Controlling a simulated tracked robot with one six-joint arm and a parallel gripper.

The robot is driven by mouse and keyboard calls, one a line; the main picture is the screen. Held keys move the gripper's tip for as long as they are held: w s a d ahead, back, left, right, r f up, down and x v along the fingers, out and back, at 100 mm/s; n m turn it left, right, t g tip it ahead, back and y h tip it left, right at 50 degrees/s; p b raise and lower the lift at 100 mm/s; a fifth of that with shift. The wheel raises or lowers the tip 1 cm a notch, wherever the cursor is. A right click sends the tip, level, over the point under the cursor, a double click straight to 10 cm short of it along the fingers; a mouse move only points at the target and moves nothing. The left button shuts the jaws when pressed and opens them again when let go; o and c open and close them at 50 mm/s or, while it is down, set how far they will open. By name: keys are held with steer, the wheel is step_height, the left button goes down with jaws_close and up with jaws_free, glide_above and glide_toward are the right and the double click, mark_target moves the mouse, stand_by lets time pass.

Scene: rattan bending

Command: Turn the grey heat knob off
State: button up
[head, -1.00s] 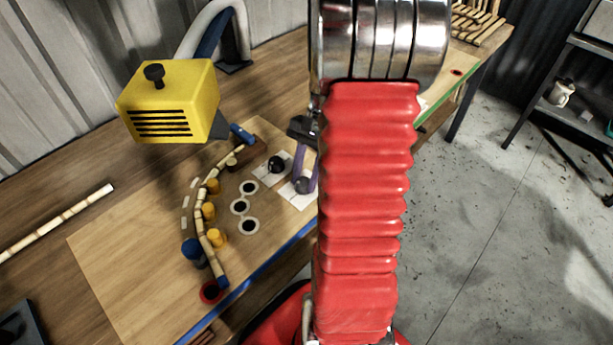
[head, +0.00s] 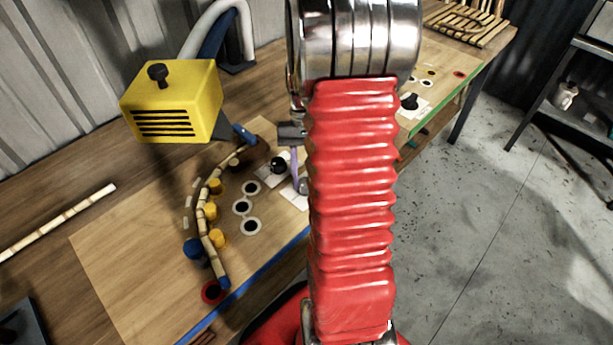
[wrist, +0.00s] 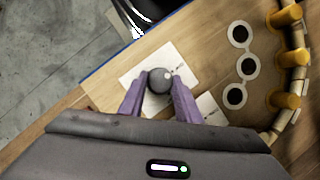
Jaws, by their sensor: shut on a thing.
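The grey heat knob (wrist: 158,80) is a round ball on a white card (wrist: 137,76) on the wooden board. In the wrist view, the two purple fingers of my gripper (wrist: 159,84) are on either side of it, shut on it. In the head view, the grey knob (head: 303,186) and my gripper (head: 297,180) are largely hidden behind my red arm sleeve. A black knob (head: 278,165) stands on another white card just to the left.
A yellow box heater (head: 170,101) stands over the board to the left. A bent rattan pole (head: 207,226) runs along yellow pegs (head: 217,239). Several ringed black holes (head: 242,207) lie between. A loose straight pole (head: 58,222) lies at far left.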

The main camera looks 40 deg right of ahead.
steer(key=o, duration=1.1)
steer(key=shift+c, duration=0.2)
steer(key=shift+w+r, duration=0.1)
steer(key=shift+r, duration=0.05)
steer(key=v, duration=1.3)
steer(key=shift+r, duration=0.2)
steer(key=shift+d, duration=0.15)
